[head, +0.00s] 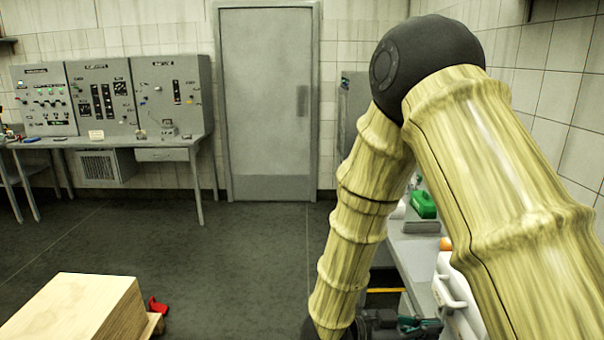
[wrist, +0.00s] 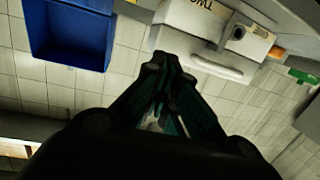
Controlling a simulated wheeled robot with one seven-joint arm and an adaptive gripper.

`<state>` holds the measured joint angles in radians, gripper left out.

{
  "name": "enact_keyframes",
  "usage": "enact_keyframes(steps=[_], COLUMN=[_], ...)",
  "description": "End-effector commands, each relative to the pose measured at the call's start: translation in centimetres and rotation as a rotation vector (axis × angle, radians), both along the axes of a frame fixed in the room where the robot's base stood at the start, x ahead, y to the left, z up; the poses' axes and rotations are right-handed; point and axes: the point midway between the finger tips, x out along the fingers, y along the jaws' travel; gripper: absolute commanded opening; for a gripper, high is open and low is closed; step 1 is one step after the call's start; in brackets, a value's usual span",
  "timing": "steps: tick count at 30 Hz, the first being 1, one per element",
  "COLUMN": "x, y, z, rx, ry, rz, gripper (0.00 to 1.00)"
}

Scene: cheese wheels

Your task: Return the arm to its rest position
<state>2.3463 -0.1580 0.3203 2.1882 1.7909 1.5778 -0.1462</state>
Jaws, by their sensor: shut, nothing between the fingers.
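My arm shows at the right of the head view, bent at a dark elbow with its forearm hanging down. My gripper (wrist: 165,68) fills the middle of the wrist view, its dark fingers shut together with nothing seen between them. No cheese wheel can be made out in either view.
A light wooden block (head: 75,305) stands lower left, with a red object (head: 157,305) beside it. A bench with a green item (head: 423,204) and a white container (head: 455,300) lies behind my arm. The wrist view shows a blue bin (wrist: 68,35). Floor in the middle is clear.

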Motion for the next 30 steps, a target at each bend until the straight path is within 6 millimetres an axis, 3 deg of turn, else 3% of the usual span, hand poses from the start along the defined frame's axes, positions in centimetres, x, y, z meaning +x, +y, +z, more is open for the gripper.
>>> enact_keyframes(steps=[8,11,17,23,26,30], x=[1.5,2.1,1.9,-1.0,-3.5,-8.3], y=[-1.5,-2.1,-2.5,-1.7,-1.0,0.2], z=[-5.0,-7.9,-15.8,-23.9,-27.6,-32.2], rx=[0.065,0.109,0.245,0.414,0.507,0.646], ry=[0.063,0.104,0.241,0.416,0.513,0.661], rz=[0.160,0.246,0.463,0.666,0.758,0.875], gripper=[0.00,0.00,0.00,0.00,0.00,0.00])
